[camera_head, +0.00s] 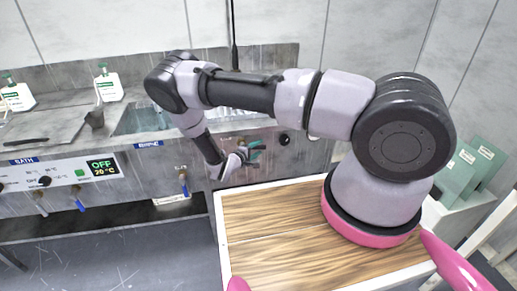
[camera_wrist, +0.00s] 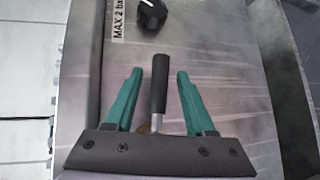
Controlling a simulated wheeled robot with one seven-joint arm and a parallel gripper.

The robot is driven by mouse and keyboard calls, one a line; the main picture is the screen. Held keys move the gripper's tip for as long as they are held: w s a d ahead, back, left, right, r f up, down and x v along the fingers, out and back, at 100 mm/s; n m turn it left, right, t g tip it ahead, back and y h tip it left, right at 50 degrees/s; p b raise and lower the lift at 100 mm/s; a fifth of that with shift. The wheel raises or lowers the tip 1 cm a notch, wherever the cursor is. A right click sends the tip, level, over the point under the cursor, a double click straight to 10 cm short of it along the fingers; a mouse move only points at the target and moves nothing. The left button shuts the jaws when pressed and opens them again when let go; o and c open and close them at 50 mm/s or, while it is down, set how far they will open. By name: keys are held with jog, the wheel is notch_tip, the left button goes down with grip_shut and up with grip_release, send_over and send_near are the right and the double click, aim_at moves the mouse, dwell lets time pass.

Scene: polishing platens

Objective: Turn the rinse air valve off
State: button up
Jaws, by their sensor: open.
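The valve lever (camera_wrist: 159,85) has a black grip on a metal stem and stands out from the grey panel in the wrist view. My gripper (camera_wrist: 159,72) has its two teal fingers open, one on each side of the lever. I see gaps between the lever and both fingers. The base of the stem is partly hidden behind the gripper's dark body. In the head view my gripper (camera_head: 254,151) is at the front panel below the sink, where my wrist and fingers hide the lever.
A black knob (camera_wrist: 152,14) with a "MAX 2 ba…" label (camera_wrist: 119,20) is beyond the lever. To the left are a blue-handled valve (camera_head: 184,185) and a bath control panel (camera_head: 70,174) reading OFF, 20 °C. A wooden top (camera_head: 270,215) lies below my arm.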

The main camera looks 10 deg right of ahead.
jog(key=shift+w+d, duration=0.25)
grip_shut()
dwell(1.4)
